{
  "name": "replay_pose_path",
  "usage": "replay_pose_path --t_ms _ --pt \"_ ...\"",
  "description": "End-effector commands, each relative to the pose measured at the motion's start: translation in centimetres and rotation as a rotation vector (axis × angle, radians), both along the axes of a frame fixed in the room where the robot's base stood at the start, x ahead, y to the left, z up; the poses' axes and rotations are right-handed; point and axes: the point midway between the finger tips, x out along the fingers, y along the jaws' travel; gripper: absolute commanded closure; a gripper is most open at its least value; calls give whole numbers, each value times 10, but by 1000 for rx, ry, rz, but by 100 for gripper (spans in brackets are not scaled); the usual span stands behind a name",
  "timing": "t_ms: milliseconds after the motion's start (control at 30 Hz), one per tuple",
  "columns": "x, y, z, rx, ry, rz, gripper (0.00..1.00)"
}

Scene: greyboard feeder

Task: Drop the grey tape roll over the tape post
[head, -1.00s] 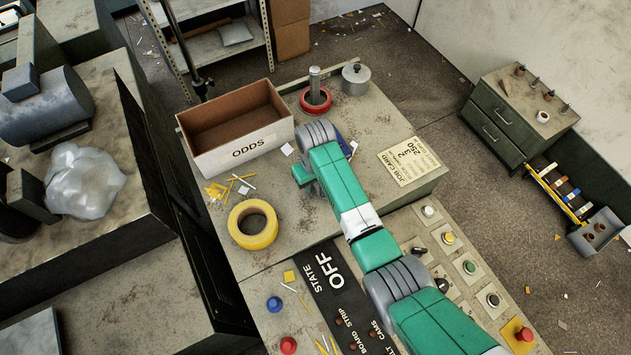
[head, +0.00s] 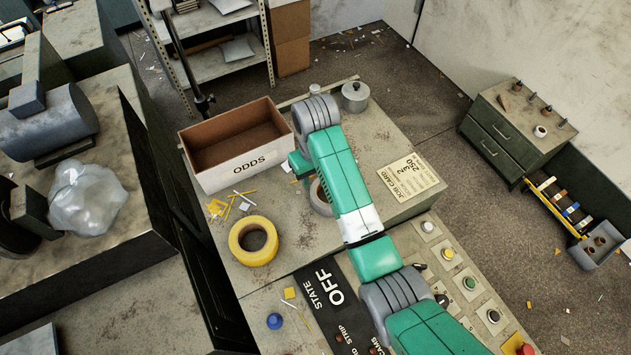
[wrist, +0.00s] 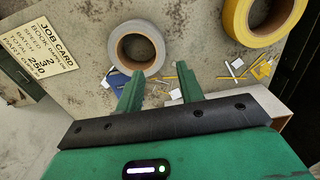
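The grey tape roll (wrist: 137,27) lies flat on the bench top with its brown core showing. In the head view the grey tape roll (head: 320,206) is partly hidden behind my arm. My gripper (wrist: 155,92) is open and empty, its two green fingers apart, with the roll just beyond the fingertips in the wrist view. My fingertips are not clear in the head view. The tape post (head: 315,88) stands at the back of the bench; only its top shows above my wrist, and its base is hidden. It is not in the wrist view.
A yellow tape roll (head: 253,258) lies left of the grey one. An open ODDS box (head: 245,165) stands at the back left. A lidded metal pot (head: 355,97) is beside the post. A job card (head: 411,177) lies at right. Paper scraps and yellow sticks litter the bench.

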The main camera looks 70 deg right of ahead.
Motion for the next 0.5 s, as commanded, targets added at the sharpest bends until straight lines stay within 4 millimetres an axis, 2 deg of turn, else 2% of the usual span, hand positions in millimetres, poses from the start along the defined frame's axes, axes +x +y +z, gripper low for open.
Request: replay_pose_path --t_ms 400,467,500 --pt "1 0 1 -2 -2 1 62" --pt "12 3 7 -29 -26 18 62" --pt "29 7 17 -71 -67 42 62"
